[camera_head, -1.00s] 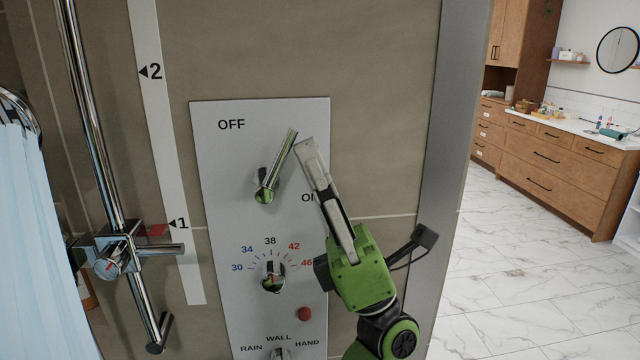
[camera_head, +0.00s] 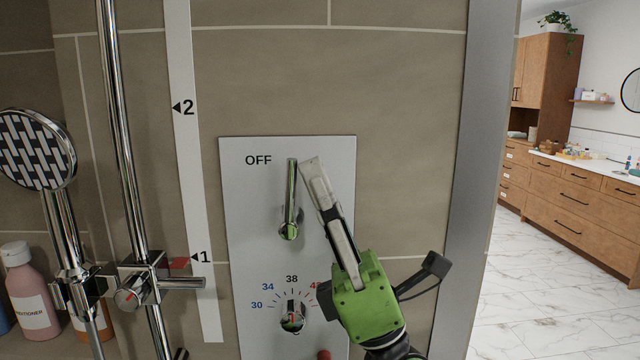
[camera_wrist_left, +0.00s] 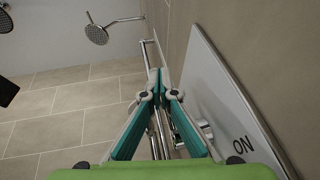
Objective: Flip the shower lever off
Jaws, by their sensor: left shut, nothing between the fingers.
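The shower lever (camera_head: 291,195) is a chrome handle on the white control panel (camera_head: 240,205). It points almost straight up, to the right of the OFF label. My left gripper (camera_head: 310,165) is shut and empty. Its fingertips are just right of the lever's upper end; I cannot tell whether they touch it. The closed fingers also show in the left wrist view (camera_wrist_left: 163,82), with the panel (camera_wrist_left: 215,85) and its ON label to their right. In the head view the ON label is hidden behind my gripper. My right gripper is not in view.
A temperature dial (camera_head: 293,317) sits below the lever. A chrome riser rail (camera_head: 122,130) with a hand shower (camera_head: 38,150) stands to the left, beside a pink conditioner bottle (camera_head: 32,300). The wall's edge (camera_head: 480,150) is at right, with open floor beyond.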

